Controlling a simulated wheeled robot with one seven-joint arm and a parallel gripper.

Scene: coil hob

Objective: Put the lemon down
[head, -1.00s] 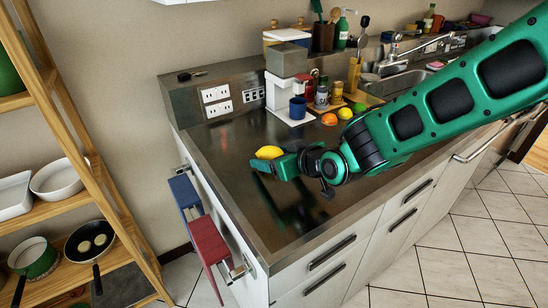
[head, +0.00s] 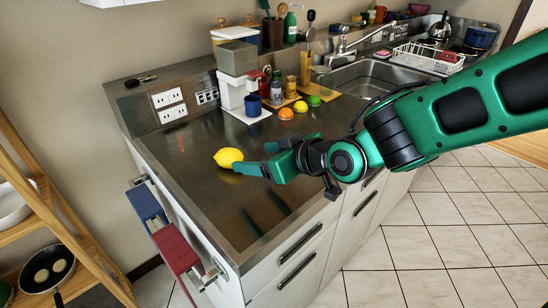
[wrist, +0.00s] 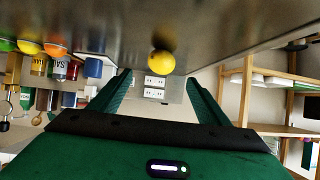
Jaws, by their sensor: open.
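The yellow lemon (head: 228,158) rests on the dark metal counter (head: 200,200), left of my gripper (head: 252,166) in the head view. My green gripper is open just above the counter, its fingers pointing toward the lemon. In the wrist view the lemon (wrist: 162,63) lies on the counter surface, beyond and between the spread fingertips of my gripper (wrist: 158,82). Nothing is between the fingers, and the lemon looks apart from them.
A blue mug (head: 253,105) stands by a white coffee machine (head: 236,90). An orange (head: 286,113) and other fruit lie near jars behind. The sink (head: 375,80) is farther right. Red and blue towels (head: 175,247) hang at the left edge. The front counter is clear.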

